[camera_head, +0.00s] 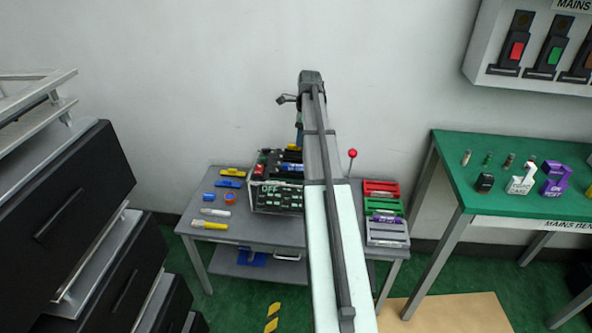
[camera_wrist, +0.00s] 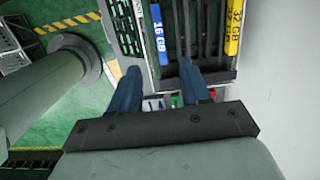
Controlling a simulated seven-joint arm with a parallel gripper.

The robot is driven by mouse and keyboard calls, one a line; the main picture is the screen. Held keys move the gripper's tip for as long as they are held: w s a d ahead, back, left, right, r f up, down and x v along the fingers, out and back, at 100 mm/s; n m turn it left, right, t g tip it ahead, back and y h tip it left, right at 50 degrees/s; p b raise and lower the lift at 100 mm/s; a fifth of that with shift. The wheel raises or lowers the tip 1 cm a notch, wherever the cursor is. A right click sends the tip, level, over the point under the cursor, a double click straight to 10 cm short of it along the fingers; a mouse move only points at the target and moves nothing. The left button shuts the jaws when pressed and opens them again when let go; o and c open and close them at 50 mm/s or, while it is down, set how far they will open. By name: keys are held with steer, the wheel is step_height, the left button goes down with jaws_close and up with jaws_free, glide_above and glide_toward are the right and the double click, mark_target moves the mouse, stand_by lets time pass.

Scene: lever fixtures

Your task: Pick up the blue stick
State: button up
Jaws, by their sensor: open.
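In the wrist view, a blue stick (camera_wrist: 159,36) labelled "16 GB" sits in a slot at the left of a dark slotted rack. My gripper (camera_wrist: 160,80) is open, with its two blue fingers apart and nothing between them. The fingertips lie just below the blue stick in the picture; no contact shows. In the head view, my gripper (camera_head: 299,128) hangs from the arm's far end above the back of the device box (camera_head: 277,197), partly hidden by my arm. A blue flat piece (camera_head: 229,183) also lies on the grey table's left side.
A yellow "32 GB" stick (camera_wrist: 234,27) sits at the rack's right; slots between look empty. The grey table (camera_head: 255,228) also bears a yellow piece (camera_head: 232,172), markers, a red-knobbed lever (camera_head: 352,154) and coloured trays (camera_head: 384,210). A green bench (camera_head: 500,185) stands right, black drawers (camera_head: 75,200) left.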

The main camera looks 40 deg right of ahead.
mark_target(296, 170)
steer(key=shift+w+a+f, duration=0.2)
steer(key=shift+f, duration=2)
steer(key=shift+w+a+f, duration=0.15)
steer(key=shift+f, duration=2.1)
steer(key=shift+w+a+f, duration=0.2)
steer(key=shift+f, duration=2)
steer(key=shift+f, duration=0.25)
jaws_close()
